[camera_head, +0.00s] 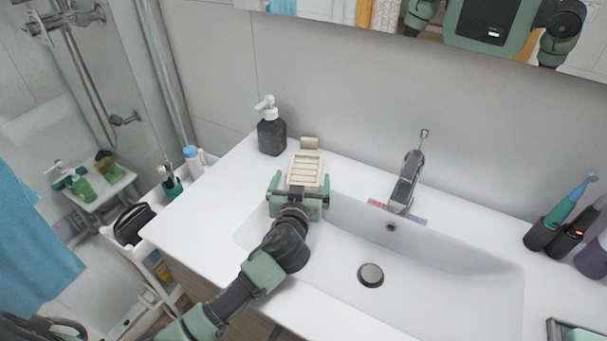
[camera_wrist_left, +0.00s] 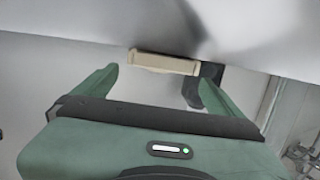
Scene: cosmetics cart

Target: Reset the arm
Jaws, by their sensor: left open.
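My left arm comes in from the lower left in the head view. Its green gripper (camera_head: 299,186) is open, at the left end of the sink, with its fingers on either side of the near part of a cream slatted soap dish (camera_head: 306,166). I cannot tell whether it touches the dish. In the left wrist view the two fingers (camera_wrist_left: 153,82) are spread with nothing gripped between them. A beige block-like thing (camera_wrist_left: 165,63) shows beyond the fingertips. My right gripper is not in view.
A dark soap dispenser (camera_head: 271,132) stands behind and left of the dish. The white sink basin (camera_head: 440,270) and its faucet (camera_head: 406,180) are to the right. Toothbrush holders (camera_head: 540,234) stand far right. A cart with bottles (camera_head: 192,160) is left of the counter.

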